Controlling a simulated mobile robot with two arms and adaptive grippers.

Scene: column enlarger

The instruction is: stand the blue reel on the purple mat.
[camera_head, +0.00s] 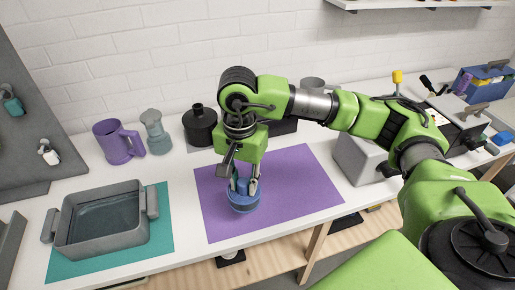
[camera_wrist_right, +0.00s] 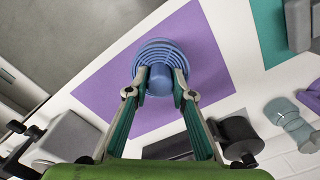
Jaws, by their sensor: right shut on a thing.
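The blue reel (camera_head: 244,203) is upright at the purple mat (camera_head: 300,185), over its left front part. My right gripper (camera_head: 244,187) comes down from above and is shut on the upper part of the reel. In the right wrist view the gripper (camera_wrist_right: 160,92) has one finger on each side of the blue reel (camera_wrist_right: 158,52), with purple mat (camera_wrist_right: 205,65) around it. I cannot tell whether the reel's base touches the mat. My left gripper is not in view.
A grey tub (camera_head: 103,222) stands on a teal mat (camera_head: 160,245) at the left. A purple mug (camera_head: 117,143), a grey-green pot (camera_head: 156,133) and a black jar (camera_head: 200,127) stand along the wall. A grey box (camera_head: 358,158) is right of the purple mat. The mat's right part is clear.

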